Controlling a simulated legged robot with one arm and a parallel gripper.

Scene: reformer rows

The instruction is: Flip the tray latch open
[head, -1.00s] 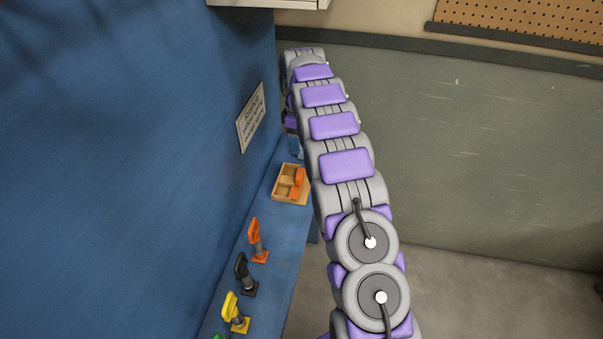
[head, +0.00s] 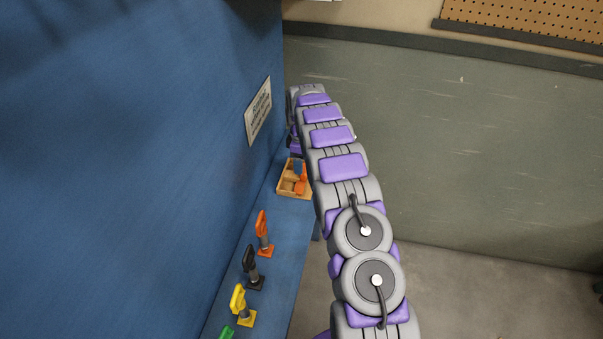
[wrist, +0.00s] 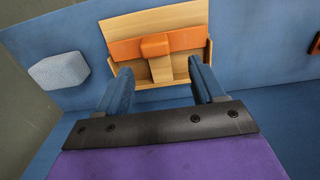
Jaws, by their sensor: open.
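The wooden tray (head: 293,195) sits on the blue ledge by the wall, and it fills the top middle of the wrist view (wrist: 150,22). An orange latch bar (wrist: 184,40) with a raised orange block at its middle lies across the tray; orange also shows in the head view (head: 300,186). My gripper (wrist: 160,72) is open, its two blue fingers spread at the tray's near side, on either side of the raised block. Nothing is between the fingers. I cannot tell whether a finger touches the tray. In the head view, my arm hides most of the gripper.
Orange (head: 264,235), black (head: 252,268) and yellow (head: 242,306) handles stand along the ledge (head: 284,262), with a green one (head: 227,332) nearest. A sign (head: 257,110) hangs on the blue wall. A pale block (wrist: 58,71) is left of the tray. Open floor lies right.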

